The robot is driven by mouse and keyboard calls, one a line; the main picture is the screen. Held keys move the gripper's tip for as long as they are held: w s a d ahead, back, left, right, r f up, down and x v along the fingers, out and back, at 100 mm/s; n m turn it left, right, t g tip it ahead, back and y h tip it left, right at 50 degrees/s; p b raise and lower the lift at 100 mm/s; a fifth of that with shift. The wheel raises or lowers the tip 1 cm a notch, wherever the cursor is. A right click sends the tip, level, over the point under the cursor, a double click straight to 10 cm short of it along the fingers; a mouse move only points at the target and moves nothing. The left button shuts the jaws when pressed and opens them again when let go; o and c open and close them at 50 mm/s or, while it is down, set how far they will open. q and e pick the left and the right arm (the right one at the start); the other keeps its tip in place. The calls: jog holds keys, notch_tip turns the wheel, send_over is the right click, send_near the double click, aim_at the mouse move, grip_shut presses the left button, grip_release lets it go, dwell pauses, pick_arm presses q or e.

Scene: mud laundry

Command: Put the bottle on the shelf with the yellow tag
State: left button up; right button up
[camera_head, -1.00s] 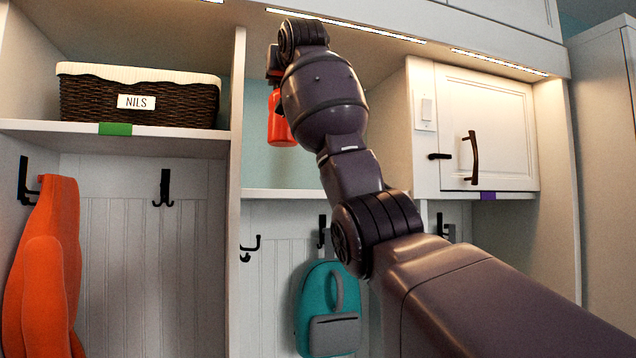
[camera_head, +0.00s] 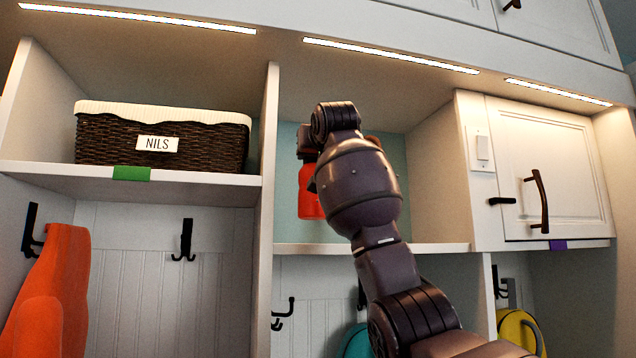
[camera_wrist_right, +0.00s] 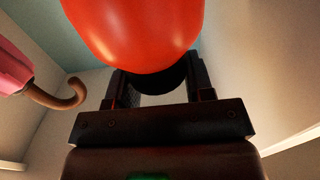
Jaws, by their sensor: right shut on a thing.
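The bottle (camera_head: 309,192) is red-orange and upright inside the middle cubby, over its shelf (camera_head: 300,248). I cannot tell whether its base touches the shelf. My right gripper (camera_head: 307,152) is at its upper part, partly hidden behind my own wrist. In the right wrist view the fingers (camera_wrist_right: 160,84) are shut on the bottle (camera_wrist_right: 135,30). No yellow tag shows; my arm covers part of the middle shelf edge. A green tag (camera_head: 131,173) marks the left shelf and a purple tag (camera_head: 558,244) the right one. My left gripper is out of view.
A wicker basket (camera_head: 210,143) labelled NILS fills the left shelf. A vertical divider (camera_head: 267,170) borders the middle cubby on the left, and a closed white cabinet (camera_head: 560,165) on the right. In the wrist view, a pink thing with a brown hooked handle (camera_wrist_right: 68,96) is at left.

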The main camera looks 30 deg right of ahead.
aim_at(313, 173)
jog(key=shift+w+f, duration=0.2)
jog(key=shift+f, duration=0.4)
jog(key=shift+s+f, duration=0.1)
jog(key=shift+f, duration=1.95)
jog(key=shift+r, duration=0.1)
jog(key=o, duration=0.8)
jog(key=shift+f, duration=0.2)
jog(key=o, duration=0.4)
jog(key=shift+o, duration=0.2)
